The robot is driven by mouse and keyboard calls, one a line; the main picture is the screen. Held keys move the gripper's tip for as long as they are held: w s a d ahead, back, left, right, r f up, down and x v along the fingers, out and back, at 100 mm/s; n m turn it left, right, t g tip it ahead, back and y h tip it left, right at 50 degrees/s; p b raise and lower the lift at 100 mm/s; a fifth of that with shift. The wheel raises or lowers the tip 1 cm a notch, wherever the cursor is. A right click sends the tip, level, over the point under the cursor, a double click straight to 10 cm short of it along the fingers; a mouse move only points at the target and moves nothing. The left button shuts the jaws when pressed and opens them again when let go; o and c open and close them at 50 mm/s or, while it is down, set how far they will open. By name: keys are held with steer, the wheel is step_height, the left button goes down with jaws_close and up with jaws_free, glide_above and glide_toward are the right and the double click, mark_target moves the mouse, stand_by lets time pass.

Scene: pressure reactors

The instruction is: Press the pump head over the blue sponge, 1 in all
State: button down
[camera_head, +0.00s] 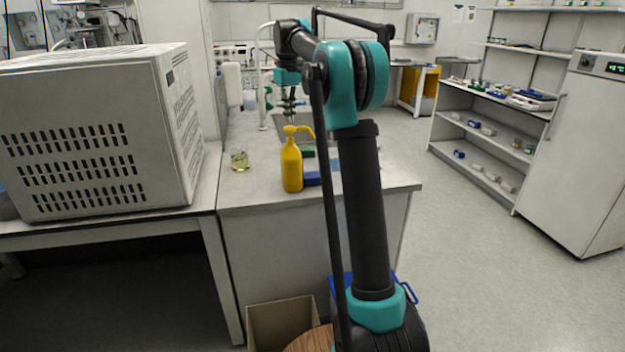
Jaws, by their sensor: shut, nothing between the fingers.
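A yellow pump bottle (291,168) stands upright on the bench, its yellow pump head (292,129) with the spout pointing right. The blue sponge (313,179) lies on the bench just right of the bottle's base, partly hidden by my arm. A green object (307,153), perhaps another sponge, lies behind it. My gripper (289,118) points down just above the pump head in the picture; it looks shut and empty. It is small here, and I cannot tell whether it touches the pump head.
A small glass beaker (239,161) with yellowish liquid stands left of the bottle. A large grey vented machine (90,140) fills the left table. A cardboard box (282,325) stands on the floor before the bench (250,197). Open floor lies to the right.

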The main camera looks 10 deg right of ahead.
mark_target(290, 127)
steer(key=shift+f, duration=0.25)
steer(key=shift+f, duration=1.4)
steer(key=shift+r, duration=1.65)
steer(key=shift+r, duration=0.1)
steer(key=shift+r, duration=2.9)
